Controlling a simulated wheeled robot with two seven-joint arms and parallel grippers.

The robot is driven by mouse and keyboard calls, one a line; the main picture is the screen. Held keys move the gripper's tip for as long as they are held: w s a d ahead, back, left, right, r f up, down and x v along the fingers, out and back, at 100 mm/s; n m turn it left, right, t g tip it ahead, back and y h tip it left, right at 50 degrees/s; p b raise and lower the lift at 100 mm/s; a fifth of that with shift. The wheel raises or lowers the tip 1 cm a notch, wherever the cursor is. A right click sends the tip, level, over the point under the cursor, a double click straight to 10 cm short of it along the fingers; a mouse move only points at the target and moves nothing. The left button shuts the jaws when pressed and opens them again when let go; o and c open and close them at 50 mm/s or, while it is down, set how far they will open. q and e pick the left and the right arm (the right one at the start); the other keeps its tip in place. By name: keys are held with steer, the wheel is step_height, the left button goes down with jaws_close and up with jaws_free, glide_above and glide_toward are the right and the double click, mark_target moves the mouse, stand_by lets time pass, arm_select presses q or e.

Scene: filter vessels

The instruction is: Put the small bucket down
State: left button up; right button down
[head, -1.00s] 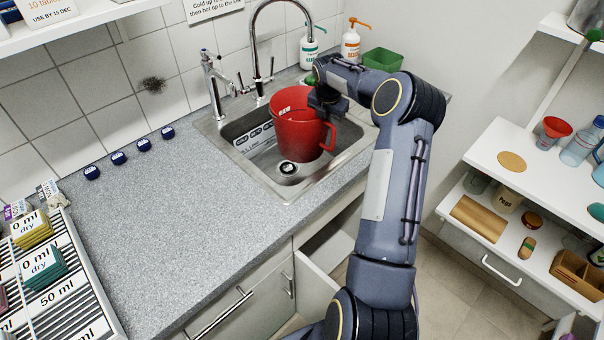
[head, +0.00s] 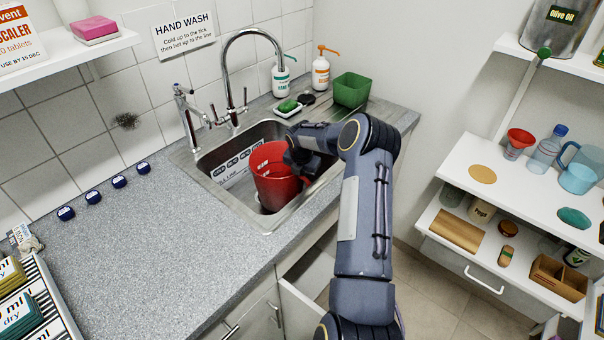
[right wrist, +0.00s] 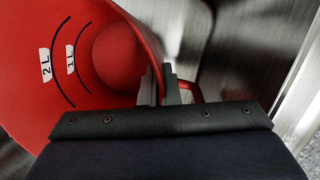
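The small red bucket (head: 277,180) is upright inside the steel sink (head: 226,198). It sits low in the basin, and I cannot tell whether its base touches the sink floor. My right gripper (head: 299,160) is at the bucket's right side. In the right wrist view its fingers (right wrist: 160,86) are closed on the bucket's rim, next to the red handle. The inside of the bucket (right wrist: 90,62) shows lines labelled 2 L and 1 L, and the part in view looks empty. My left gripper is not in view.
The curved tap (head: 229,75) stands behind the sink. Two pump bottles (head: 320,72), a green tub (head: 351,90) and a soap dish (head: 289,107) are beyond it. The grey counter (head: 150,245) left of the sink is mostly clear.

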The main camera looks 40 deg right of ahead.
steer(key=c, duration=2.1)
jaws_free()
steer(key=shift+f, duration=0.1)
steer(key=o, duration=0.4)
